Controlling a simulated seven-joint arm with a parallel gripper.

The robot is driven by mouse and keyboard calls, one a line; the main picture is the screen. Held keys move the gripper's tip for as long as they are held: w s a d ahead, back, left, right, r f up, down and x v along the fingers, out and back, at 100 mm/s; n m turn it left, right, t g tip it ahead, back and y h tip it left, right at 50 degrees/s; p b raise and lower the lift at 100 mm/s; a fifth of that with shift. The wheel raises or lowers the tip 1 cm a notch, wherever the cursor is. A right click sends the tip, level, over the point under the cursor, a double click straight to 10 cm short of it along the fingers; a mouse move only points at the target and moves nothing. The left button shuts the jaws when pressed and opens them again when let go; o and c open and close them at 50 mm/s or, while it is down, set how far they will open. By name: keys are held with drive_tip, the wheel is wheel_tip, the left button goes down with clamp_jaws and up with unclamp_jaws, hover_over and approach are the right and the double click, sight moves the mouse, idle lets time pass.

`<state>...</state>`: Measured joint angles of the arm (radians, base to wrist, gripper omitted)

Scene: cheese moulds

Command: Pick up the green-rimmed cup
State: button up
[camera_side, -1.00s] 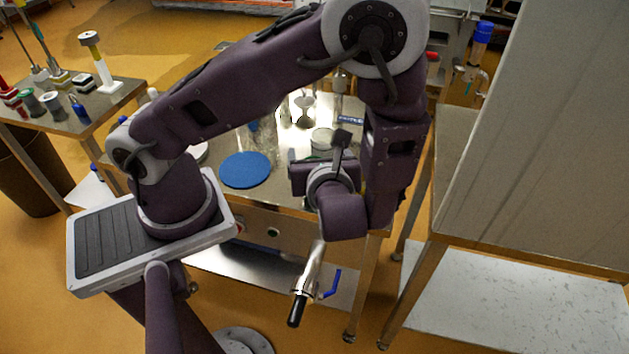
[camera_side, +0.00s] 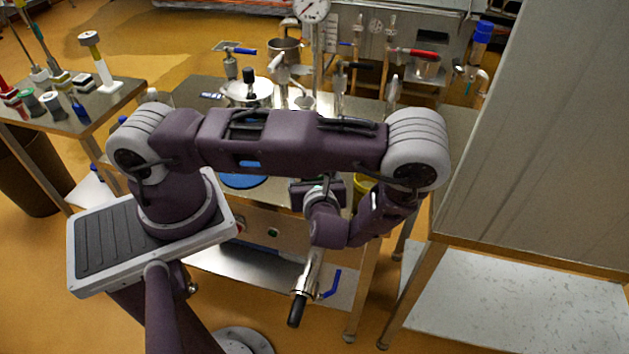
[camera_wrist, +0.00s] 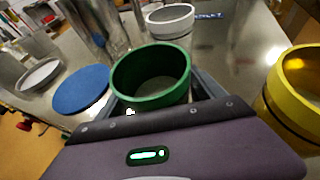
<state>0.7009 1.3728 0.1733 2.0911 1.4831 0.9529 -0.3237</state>
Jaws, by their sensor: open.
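The green-rimmed cup (camera_wrist: 152,74) stands upright on the steel table in the wrist view, its open mouth facing up toward the camera. My gripper (camera_wrist: 160,92) is open, with its grey fingers showing to the left and right of the cup's near part. The cup seems to be between them, but I cannot tell whether either finger touches it. The gripper's dark body hides the cup's lower near side. In the side view my gripper (camera_side: 318,188) is low over the table's front edge, and my arm hides the cup.
A yellow-rimmed cup (camera_wrist: 297,88) stands close on the right. A white-rimmed cup (camera_wrist: 171,21) is just behind. A blue disc (camera_wrist: 81,89) lies left, with a grey round dish (camera_wrist: 38,76) beyond. The side view shows taps and a gauge (camera_side: 311,9) at the table's back.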

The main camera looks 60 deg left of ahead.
drive_tip(key=c, duration=1.6)
drive_tip(key=shift+r, duration=0.3)
wheel_tip(320, 180, up, 9)
drive_tip(key=w+a+r, duration=0.1)
drive_tip(key=w+a, duration=0.2)
drive_tip(key=a, duration=0.6)
drive_tip(key=w+a+r, duration=0.2)
drive_tip(key=w+a, duration=0.1)
drive_tip(key=a, duration=0.6)
drive_tip(key=s+a+r, duration=0.1)
drive_tip(key=a, duration=0.4)
drive_tip(key=s+a+r, duration=0.1)
drive_tip(key=a+r, duration=0.1)
drive_tip(key=a, duration=0.3)
drive_tip(key=s+a+r, duration=0.1)
drive_tip(key=a+r, duration=0.1)
drive_tip(key=a, duration=0.2)
drive_tip(key=shift+a+r, duration=0.2)
drive_tip(key=shift+a, duration=0.2)
